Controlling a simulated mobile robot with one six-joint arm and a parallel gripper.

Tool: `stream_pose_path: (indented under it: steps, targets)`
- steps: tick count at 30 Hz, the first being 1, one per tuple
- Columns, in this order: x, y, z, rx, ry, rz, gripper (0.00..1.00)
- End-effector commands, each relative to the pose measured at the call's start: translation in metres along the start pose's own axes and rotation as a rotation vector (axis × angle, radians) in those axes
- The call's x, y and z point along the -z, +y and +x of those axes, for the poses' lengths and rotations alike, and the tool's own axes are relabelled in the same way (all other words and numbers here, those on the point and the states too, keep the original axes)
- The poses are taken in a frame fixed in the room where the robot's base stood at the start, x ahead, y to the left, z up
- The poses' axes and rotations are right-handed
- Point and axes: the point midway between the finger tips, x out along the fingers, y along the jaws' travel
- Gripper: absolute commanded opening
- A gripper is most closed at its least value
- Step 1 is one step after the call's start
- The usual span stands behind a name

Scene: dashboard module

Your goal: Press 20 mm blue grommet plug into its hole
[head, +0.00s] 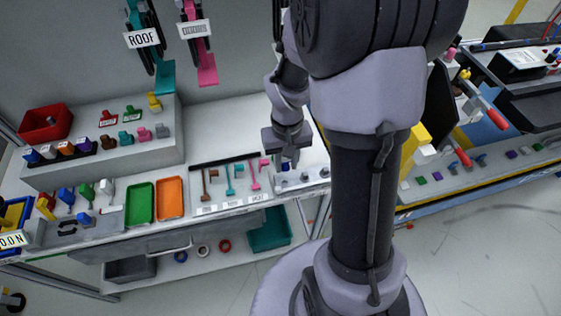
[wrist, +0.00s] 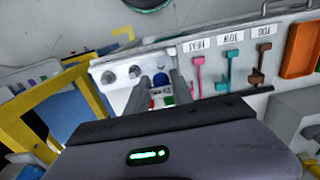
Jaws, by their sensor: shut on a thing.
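My gripper (head: 288,152) hangs low over the right end of the white workbench in the head view. In the wrist view my gripper (wrist: 160,84) has its two dark fingers on either side of a small blue plug (wrist: 160,79), and is shut on it. The plug appears at or just above the white bench, in line with grey round pieces (wrist: 122,74). Whether it still touches the bench, I cannot tell.
The dashboard module (head: 470,185) stands to the right, with small coloured pieces along it. Brown, teal and pink hooked parts (head: 230,180) lie left of my gripper. Green (head: 140,203) and orange (head: 170,199) trays lie further left. A yellow frame (wrist: 85,90) shows in the wrist view.

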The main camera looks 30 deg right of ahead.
Motion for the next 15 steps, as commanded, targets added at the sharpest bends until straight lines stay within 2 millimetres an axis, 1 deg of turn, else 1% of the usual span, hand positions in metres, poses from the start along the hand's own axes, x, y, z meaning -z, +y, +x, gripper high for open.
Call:
stream_pose_path:
  steps: [4, 7, 15]
  targets:
    - [0.000, 0.000, 0.005, 0.000, 0.000, -0.001, 0.00]
    - [0.000, 0.000, 0.013, 0.000, 0.000, -0.001, 0.00]
    - [0.000, 0.000, 0.047, 0.000, -0.001, -0.001, 0.00]
